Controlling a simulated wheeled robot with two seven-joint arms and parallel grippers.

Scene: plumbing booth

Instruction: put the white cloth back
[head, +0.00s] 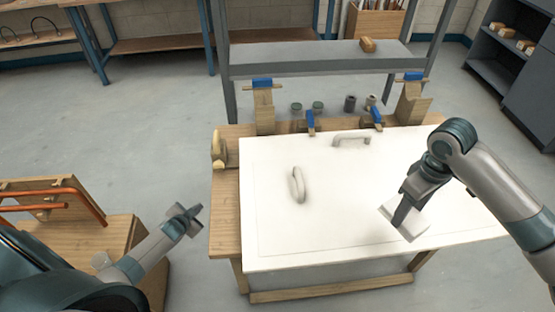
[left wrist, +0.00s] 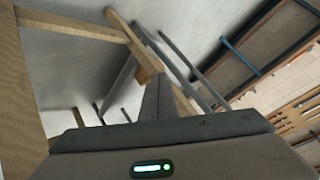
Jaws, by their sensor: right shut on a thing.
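The white cloth (head: 415,228) shows in the head view as a small pale square at the right part of the white panel (head: 320,225) on the workbench. My right gripper (head: 400,219) points down and is shut on the cloth, hiding part of it. I cannot tell whether the cloth touches the panel or is just above it. My left gripper (head: 196,214) is empty, left of the bench and away from the cloth. In the left wrist view its fingers (left wrist: 166,90) are together.
A white curved handle (head: 297,185) lies mid-panel, and another (head: 352,139) is near the back edge. Blue-topped clamps (head: 311,121) and small jars (head: 318,108) line the back. A grey shelf (head: 320,58) rises behind. Copper pipes (head: 60,190) stand on a wooden stand at left.

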